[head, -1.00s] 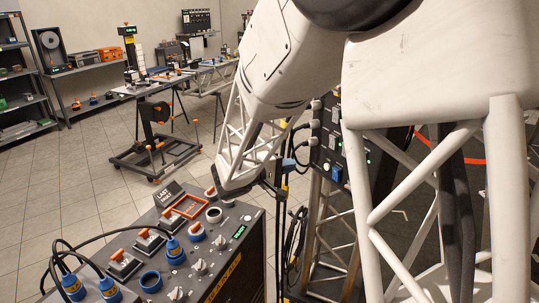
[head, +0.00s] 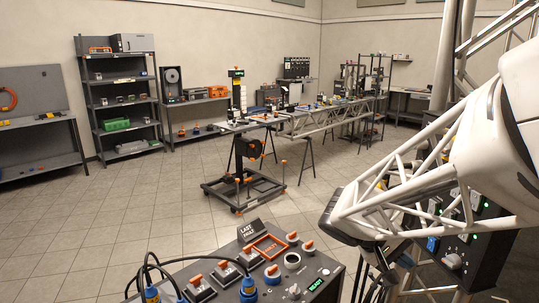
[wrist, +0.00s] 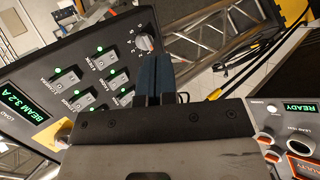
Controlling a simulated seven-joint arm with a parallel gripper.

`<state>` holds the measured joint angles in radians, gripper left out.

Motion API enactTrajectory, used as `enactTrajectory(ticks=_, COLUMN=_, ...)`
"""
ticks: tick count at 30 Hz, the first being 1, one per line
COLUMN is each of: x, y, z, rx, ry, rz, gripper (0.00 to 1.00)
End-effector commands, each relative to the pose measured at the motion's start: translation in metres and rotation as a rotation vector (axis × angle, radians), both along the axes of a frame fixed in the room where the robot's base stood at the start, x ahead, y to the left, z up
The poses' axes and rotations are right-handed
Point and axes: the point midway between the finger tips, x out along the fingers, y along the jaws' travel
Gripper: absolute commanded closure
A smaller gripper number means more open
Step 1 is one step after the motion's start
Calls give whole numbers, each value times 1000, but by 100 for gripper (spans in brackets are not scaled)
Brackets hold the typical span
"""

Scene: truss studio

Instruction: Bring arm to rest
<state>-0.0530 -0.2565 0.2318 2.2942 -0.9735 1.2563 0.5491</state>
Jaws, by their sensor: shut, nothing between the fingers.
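My gripper (wrist: 155,78) shows in the wrist view as two dark blue fingers pressed together, shut and empty. In that view its fingertips appear in front of an upright black panel with a "BEAM 3.2 A" display (wrist: 25,115), toggle switches and green lights; I cannot tell the gap. In the head view my white truss arm fills the right side, and its dark wrist end is beside the same switch panel (head: 470,255). The fingers cannot be made out there.
A console (head: 315,270) with a "READY" display, an orange frame (head: 262,249), switches and blue cable plugs stands at the front; its edge also shows in the wrist view (wrist: 300,108). A wheeled black stand (head: 250,190) is farther back. Tiled floor at left is clear.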

Motion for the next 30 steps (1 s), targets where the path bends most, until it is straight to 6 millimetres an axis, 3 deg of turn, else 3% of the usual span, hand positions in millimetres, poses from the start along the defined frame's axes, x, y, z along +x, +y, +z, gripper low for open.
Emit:
enactTrajectory(ticks=6, x=-47, y=18, z=3, rx=215, ry=-23, rz=-22, gripper=100)
enactTrajectory(ticks=15, x=-99, y=52, z=6, rx=507, ry=-97, rz=-12, gripper=100)
enactTrajectory(ticks=24, x=-138, y=90, z=15, rx=767, ry=-220, rz=36, gripper=100)
enactTrajectory(ticks=30, x=-153, y=106, z=20, rx=871, ry=-287, rz=64, gripper=100)
